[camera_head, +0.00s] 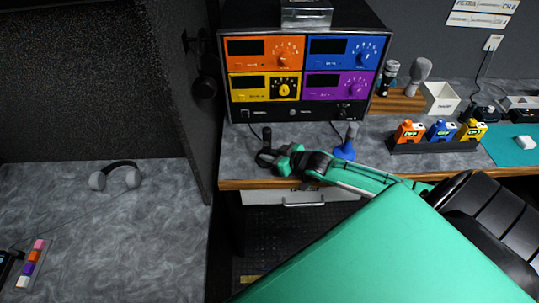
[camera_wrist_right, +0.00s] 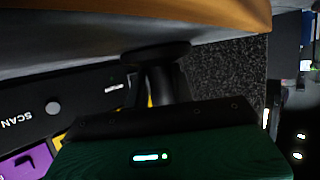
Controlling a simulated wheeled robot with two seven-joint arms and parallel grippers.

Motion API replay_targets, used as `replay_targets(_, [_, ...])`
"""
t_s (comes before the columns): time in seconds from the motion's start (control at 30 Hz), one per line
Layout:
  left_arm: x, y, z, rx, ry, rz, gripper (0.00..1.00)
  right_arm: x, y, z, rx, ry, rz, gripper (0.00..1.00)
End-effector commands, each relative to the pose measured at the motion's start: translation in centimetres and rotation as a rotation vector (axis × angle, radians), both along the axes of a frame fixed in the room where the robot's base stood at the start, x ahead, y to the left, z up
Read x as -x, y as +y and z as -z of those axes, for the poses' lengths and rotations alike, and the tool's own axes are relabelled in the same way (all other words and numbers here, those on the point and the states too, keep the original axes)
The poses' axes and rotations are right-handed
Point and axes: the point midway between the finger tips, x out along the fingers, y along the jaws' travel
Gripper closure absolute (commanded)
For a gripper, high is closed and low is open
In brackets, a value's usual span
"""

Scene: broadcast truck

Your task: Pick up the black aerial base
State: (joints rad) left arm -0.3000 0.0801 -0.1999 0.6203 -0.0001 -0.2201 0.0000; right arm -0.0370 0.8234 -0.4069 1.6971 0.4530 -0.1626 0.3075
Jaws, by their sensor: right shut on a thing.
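The black aerial base (camera_head: 265,156) stands at the front edge of the grey desk, below the rack of coloured radio panels. Its dark stem rises above it. My right gripper (camera_head: 279,160) reaches in from the right and is shut on it. In the right wrist view, the black aerial base (camera_wrist_right: 155,53) shows as a round dark disc with a stem running down to the gripper. The fingers are mostly hidden in the dark there. Whether the base touches the desk is hard to tell. My left gripper is not in view.
A blue aerial base (camera_head: 345,151) stands just right of my right gripper. The radio rack (camera_head: 228,108) is close behind. A black tray (camera_head: 430,146) holds orange, blue and yellow units. Headphones (camera_head: 124,175) lie on the left desk. A dark partition (camera_head: 178,90) rises between the desks.

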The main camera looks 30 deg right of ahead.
Motion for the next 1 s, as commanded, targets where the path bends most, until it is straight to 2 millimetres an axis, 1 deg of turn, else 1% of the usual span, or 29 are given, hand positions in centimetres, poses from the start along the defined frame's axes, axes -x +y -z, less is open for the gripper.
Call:
replay_targets(0.17, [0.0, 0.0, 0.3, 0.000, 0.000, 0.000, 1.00, -0.1, 0.0, -1.7, -0.001, -0.005, 0.000, 1.00])
replay_targets(0.27, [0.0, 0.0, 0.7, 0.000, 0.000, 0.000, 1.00, -0.1, 0.0, -3.6, 0.002, -0.008, -0.003, 1.00])
replay_targets(0.37, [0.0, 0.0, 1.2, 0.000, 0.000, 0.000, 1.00, -0.1, 0.0, -6.4, 0.002, -0.009, -0.004, 1.00])
replay_targets(0.4, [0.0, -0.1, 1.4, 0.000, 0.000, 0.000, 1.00, -0.1, 0.0, -7.7, 0.003, -0.010, -0.004, 1.00])
replay_targets(0.5, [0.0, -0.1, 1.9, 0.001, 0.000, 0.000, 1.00, -0.1, 0.0, -10.6, 0.003, -0.009, -0.004, 1.00])
replay_targets(0.6, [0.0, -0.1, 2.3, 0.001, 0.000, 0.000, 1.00, -0.1, 0.0, -13.4, 0.002, -0.009, -0.003, 1.00])
replay_targets(0.7, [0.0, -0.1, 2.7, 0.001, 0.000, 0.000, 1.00, -0.1, 0.0, -15.8, 0.003, -0.007, -0.002, 1.00])
replay_targets(0.83, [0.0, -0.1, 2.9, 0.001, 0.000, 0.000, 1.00, -0.1, 0.0, -18.0, 0.002, -0.007, -0.002, 1.00])
replay_targets(1.0, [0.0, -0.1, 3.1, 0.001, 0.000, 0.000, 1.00, -0.1, 0.0, -19.6, 0.000, -0.004, -0.001, 1.00])
